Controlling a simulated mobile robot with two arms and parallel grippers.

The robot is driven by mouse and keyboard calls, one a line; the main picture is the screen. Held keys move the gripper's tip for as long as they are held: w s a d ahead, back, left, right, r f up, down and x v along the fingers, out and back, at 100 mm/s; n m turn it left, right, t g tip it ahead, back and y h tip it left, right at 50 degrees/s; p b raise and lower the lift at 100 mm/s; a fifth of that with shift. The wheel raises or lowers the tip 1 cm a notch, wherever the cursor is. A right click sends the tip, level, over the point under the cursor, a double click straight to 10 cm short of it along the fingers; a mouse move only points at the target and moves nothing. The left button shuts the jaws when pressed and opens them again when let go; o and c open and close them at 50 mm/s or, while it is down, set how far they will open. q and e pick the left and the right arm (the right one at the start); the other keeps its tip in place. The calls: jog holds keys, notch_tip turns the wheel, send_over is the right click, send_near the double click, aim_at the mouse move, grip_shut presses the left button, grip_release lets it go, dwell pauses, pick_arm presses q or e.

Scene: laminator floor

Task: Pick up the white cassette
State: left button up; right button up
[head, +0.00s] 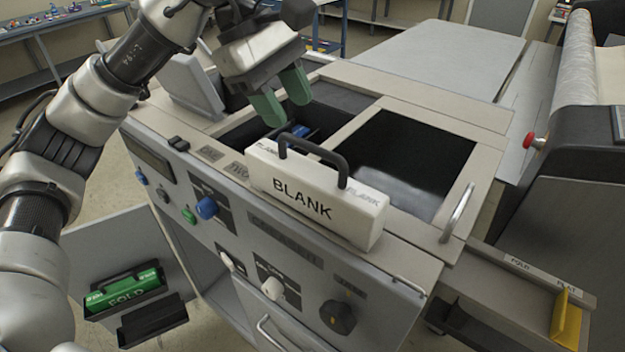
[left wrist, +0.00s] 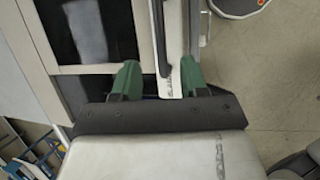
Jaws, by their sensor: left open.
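The white cassette (head: 310,205), marked BLANK, stands upright along the front top edge of the machine, with a black handle on its top. My left gripper (head: 281,108) has two green fingers and is open and empty. It is above and behind the cassette's left end in the head view. In the left wrist view the fingers (left wrist: 158,80) are apart, and a strip of the white cassette (left wrist: 172,86) and its dark handle show beyond and between them. I see no contact with the cassette. My right gripper is not in view.
Behind the cassette are a slot with a blue-topped item (head: 302,131) and a dark open bay (head: 410,155). Knobs line the front panel. A green FOLD cassette (head: 125,288) sits in a holder at lower left. A drawer with a yellow piece (head: 565,315) juts out right.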

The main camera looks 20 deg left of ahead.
aim_at(308, 143)
pick_arm(q)
jog(key=shift+x, duration=1.1)
jog(key=shift+d+f+p, duration=0.3)
jog(key=shift+f+p, duration=0.2)
jog(key=shift+p, duration=0.2)
jog(key=p+x, duration=0.2)
jog(key=x, duration=0.1)
jog(key=shift+s+d+f, duration=0.1)
jog(key=shift+f, duration=0.2)
jog(key=shift+d+f, duration=0.15)
jog(key=shift+f, duration=0.25)
grip_shut()
jog(key=shift+r, duration=0.1)
